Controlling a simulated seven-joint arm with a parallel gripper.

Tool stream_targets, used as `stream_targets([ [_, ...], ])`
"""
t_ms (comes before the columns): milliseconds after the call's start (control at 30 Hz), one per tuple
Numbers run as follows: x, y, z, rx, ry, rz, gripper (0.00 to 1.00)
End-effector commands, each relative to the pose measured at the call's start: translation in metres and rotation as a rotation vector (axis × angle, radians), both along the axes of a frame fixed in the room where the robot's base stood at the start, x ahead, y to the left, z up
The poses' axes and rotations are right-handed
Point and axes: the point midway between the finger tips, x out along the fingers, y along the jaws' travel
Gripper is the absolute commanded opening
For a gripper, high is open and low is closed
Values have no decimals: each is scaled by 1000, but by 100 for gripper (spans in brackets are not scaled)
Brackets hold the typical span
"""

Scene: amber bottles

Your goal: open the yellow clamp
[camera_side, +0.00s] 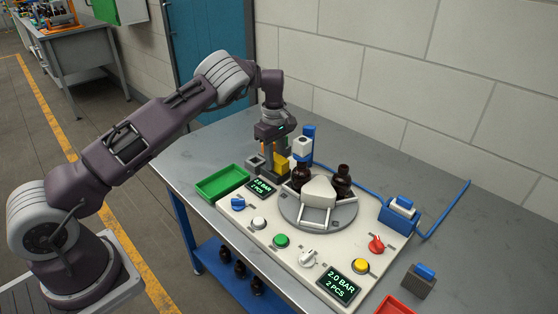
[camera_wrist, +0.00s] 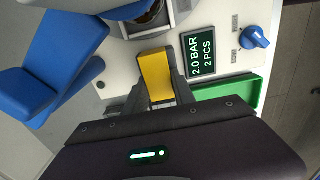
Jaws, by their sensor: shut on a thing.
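The yellow clamp (camera_side: 281,163) is at the back left of the white panel, beside the blue-and-white column (camera_side: 304,147). In the wrist view the yellow clamp (camera_wrist: 156,74) is a plain yellow block. My gripper (camera_side: 275,166) points down at it, and in the wrist view my gripper (camera_wrist: 160,97) has a finger on each side of the block's near end. The fingers are shut on it. They hide part of the clamp, and I cannot tell how far it is turned.
A grey turntable (camera_side: 338,220) with dark bottles (camera_side: 342,182) stands right of the clamp. A green tray (camera_side: 222,183) lies to the left, near a display (camera_side: 262,186) and a blue knob (camera_side: 238,203). The blue-and-white column stands close to my gripper. Bare grey table lies behind.

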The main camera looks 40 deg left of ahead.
Motion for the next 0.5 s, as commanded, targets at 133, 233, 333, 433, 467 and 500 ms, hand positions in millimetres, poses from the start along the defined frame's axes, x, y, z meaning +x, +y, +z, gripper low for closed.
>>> stream_targets([
  [133,1,6,1,12,-5,3,33],
  [233,1,5,1,11,-5,3,52],
  [333,0,5,1,10,-4,2,53],
  [433,0,4,0,9,-3,2,53],
  [467,0,4,0,9,-3,2,53],
  [500,0,4,1,8,-3,2,53],
])
